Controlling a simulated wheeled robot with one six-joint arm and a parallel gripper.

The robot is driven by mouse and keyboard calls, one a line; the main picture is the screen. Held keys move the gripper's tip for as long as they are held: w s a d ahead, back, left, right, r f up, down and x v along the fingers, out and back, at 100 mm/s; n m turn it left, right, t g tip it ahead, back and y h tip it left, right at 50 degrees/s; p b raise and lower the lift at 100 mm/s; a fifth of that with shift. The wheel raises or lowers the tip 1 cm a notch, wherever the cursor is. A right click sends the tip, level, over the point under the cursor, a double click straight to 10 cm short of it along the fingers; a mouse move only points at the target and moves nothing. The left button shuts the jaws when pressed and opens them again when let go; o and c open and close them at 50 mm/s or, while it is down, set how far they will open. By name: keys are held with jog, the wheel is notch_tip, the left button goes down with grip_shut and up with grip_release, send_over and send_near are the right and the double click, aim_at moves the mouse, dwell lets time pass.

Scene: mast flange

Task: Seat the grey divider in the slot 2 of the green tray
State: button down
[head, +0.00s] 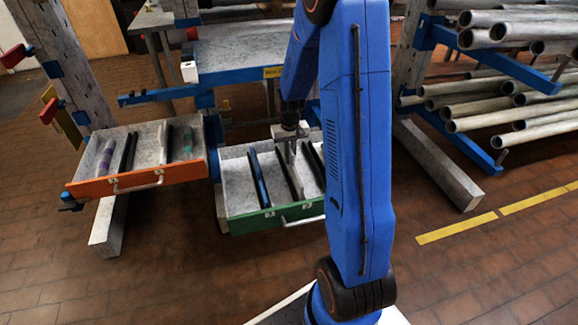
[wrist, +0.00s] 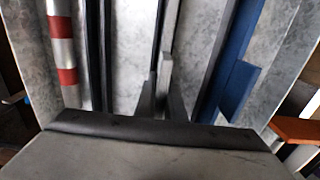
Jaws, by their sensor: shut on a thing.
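The green tray (head: 272,219) is in the middle of the head view, its front wall and handle facing me. My gripper (head: 291,150) reaches down into it between dark upright strips. In the wrist view my gripper (wrist: 163,98) is shut on the grey divider (wrist: 167,55), a thin strip standing on edge and running along the tray. The tray's pale floor (wrist: 130,50) shows beside it. In the head view the divider is hard to tell from the fingers. Its lower edge is hidden, so I cannot tell whether it is in a slot.
A blue strip (head: 258,178) stands in the tray's left part; it also shows in the wrist view (wrist: 238,70). A red-and-white cylinder (wrist: 64,50) lies across from it. An orange tray (head: 140,181) is at left. A pipe rack (head: 500,100) stands at right.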

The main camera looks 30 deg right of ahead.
jog(key=shift+f, duration=2)
jog(key=shift+f, duration=0.1)
jog(key=c, duration=1.8)
grip_release()
jog(key=shift+c, duration=0.2)
